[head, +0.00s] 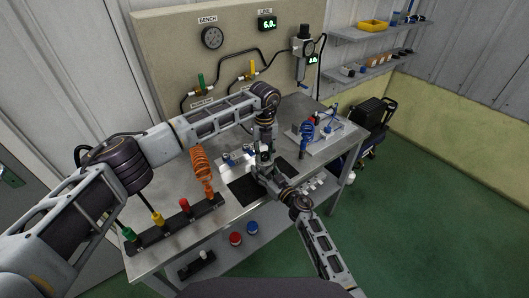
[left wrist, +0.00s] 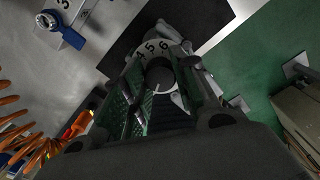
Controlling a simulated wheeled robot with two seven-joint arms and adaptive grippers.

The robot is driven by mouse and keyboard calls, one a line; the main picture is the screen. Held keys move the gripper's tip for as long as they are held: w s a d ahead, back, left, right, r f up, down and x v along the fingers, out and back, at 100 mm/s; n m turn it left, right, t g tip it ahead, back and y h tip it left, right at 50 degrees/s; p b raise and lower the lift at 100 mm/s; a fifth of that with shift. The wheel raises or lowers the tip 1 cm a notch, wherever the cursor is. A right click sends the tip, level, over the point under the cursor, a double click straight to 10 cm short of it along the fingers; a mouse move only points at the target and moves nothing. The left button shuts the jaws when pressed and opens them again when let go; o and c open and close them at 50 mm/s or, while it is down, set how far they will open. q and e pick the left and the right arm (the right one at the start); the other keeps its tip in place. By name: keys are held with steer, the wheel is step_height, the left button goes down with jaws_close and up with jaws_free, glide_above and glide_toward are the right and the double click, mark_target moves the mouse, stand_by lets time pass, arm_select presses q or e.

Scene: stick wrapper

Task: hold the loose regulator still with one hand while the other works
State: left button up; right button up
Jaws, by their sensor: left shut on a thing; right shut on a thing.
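The loose regulator stands over the black mat (head: 245,190) at the bench's middle, mostly hidden by my grippers in the head view. In the left wrist view its pale dial (left wrist: 150,48) with 4, 5 and 6 and its dark knob (left wrist: 160,77) with a white pointer show between my fingers. My left gripper (head: 264,152) comes down from above and is shut around the knob end. It also shows in the left wrist view (left wrist: 165,95). My right gripper (head: 262,169) comes from the front right, low beside it, and is shut on what looks like the regulator's body. Its fingertips are hidden.
A rack (head: 175,228) with coloured fittings and an orange coiled hose (head: 201,165) stand left. A fixture with a blue coil (head: 307,133) stands right. The panel (head: 150,60) is behind.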

arm_select(q)
steer(key=m, duration=0.6)
arm_select(e)
steer(key=shift+s+f, duration=0.1)
arm_select(q)
steer(key=m, duration=0.5)
arm_select(e)
steer(key=shift+a, duration=0.1)
arm_select(q)
steer(key=m, duration=0.5)
steer(key=shift+m, duration=2.9)
steer(key=o, duration=1.1)
steer(key=shift+c, duration=0.2)
steer(key=shift+r, duration=0.15)
